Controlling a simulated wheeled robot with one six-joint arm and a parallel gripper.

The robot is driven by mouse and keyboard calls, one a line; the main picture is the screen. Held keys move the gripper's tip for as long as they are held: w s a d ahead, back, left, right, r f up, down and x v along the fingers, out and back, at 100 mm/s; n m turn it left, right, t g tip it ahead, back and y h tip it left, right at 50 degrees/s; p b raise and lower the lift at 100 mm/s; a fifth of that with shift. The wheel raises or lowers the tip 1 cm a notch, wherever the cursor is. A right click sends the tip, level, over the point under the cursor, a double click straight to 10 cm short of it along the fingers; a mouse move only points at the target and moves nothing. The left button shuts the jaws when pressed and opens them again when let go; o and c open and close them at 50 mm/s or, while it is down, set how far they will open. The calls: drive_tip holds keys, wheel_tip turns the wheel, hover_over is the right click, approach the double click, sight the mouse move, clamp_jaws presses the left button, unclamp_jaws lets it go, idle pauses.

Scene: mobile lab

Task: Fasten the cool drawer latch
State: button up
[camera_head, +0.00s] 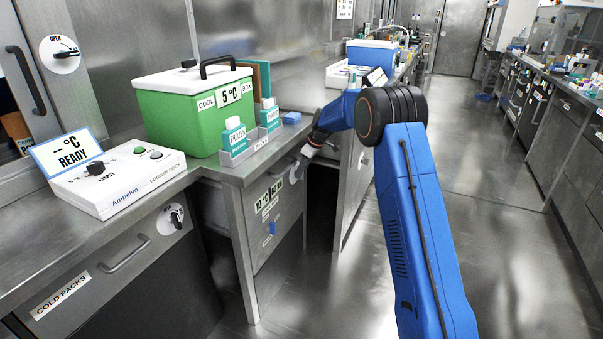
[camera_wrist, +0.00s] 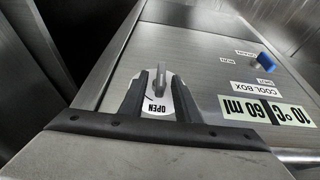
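The cool drawer latch (camera_wrist: 152,101) is a white disc marked OPEN with a grey turning knob, set on the grey drawer front (camera_wrist: 204,68). In the wrist view it lies between the two dark fingers of my gripper (camera_wrist: 159,84). The fingers stand apart on either side of the knob, with no clear contact. In the head view my gripper (camera_head: 301,165) is at the upper right of the drawer front (camera_head: 262,250), where the latch is partly hidden. The front carries labels such as "10 °C 60 ml" and "COOL BOX", and a blue knob (camera_wrist: 266,60).
A green cool box (camera_head: 185,120) and tissue-like cartons (camera_head: 234,138) stand on the counter above. A white control box (camera_head: 115,180) with a READY sign sits at left. The cold packs drawer (camera_head: 125,290) has its own latch (camera_head: 176,216). The aisle floor at right is clear.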

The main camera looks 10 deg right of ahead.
drive_tip(key=shift+a+f, duration=0.15)
drive_tip(key=shift+f, duration=0.4)
clamp_jaws()
drive_tip(key=shift+w, duration=0.15)
drive_tip(key=shift+w+g+y, duration=0.1)
drive_tip(key=shift+g+y, duration=0.5)
drive_tip(key=shift+g, duration=0.3)
drive_tip(key=shift+w+d+m+g+y, duration=0.15)
drive_tip(key=shift+m+g+y, duration=0.15)
drive_tip(key=shift+g+y, duration=0.3)
drive_tip(key=shift+d+m+g+y, duration=0.1)
drive_tip(key=shift+m+g+y, duration=0.25)
drive_tip(key=shift+g, duration=0.35)
